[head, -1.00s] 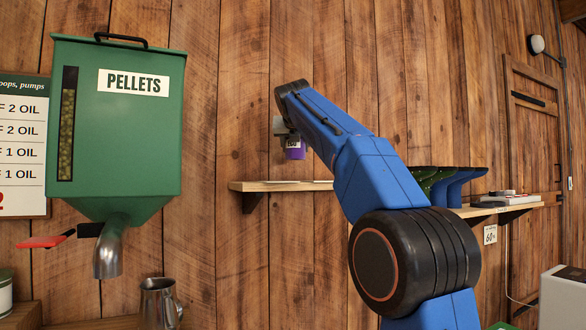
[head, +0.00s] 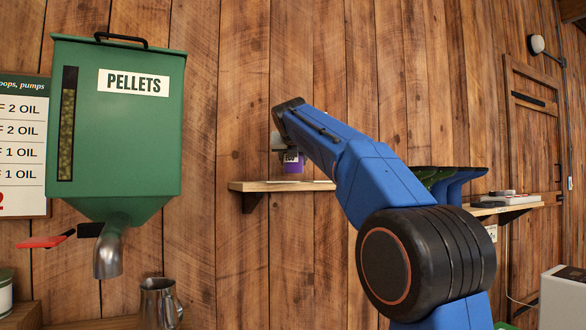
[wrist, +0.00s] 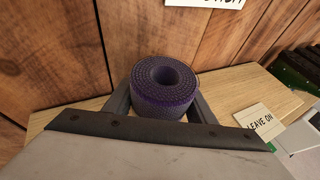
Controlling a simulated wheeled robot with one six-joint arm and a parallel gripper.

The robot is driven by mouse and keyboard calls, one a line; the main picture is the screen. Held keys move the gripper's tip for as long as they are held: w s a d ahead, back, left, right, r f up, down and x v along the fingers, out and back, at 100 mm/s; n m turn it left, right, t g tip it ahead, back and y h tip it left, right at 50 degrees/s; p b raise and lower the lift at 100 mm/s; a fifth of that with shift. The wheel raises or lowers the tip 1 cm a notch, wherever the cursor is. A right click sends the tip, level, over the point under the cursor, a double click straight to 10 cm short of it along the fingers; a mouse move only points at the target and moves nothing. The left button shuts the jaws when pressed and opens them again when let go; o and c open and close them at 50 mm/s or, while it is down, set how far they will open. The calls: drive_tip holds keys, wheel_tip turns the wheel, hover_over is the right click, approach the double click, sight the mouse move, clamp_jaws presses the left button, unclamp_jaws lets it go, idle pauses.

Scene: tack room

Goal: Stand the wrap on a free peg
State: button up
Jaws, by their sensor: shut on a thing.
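The wrap is a purple, textured roll with a round hole through its middle, upright in the wrist view (wrist: 166,92). My gripper (wrist: 163,103) is shut on it, one grey finger on each side. In the head view the wrap (head: 293,166) hangs just above the wooden wall shelf (head: 250,186), below my gripper (head: 280,143), partly hidden by my arm. I cannot tell whether it touches the shelf. No peg can be made out clearly in either view.
A card reading "LEAVE ON" (wrist: 260,121) is at the shelf's right side in the wrist view. Dark green items (wrist: 292,72) stand further right. The shelf beside the wrap looks bare. A green pellet hopper (head: 115,150) hangs on the left.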

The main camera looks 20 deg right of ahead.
wheel_tip(320, 180, down, 2)
drive_tip(key=shift+f, duration=0.1)
drive_tip(key=shift+w+f, duration=0.2)
drive_tip(key=o, duration=1.1)
drive_tip(key=shift+f, duration=0.1)
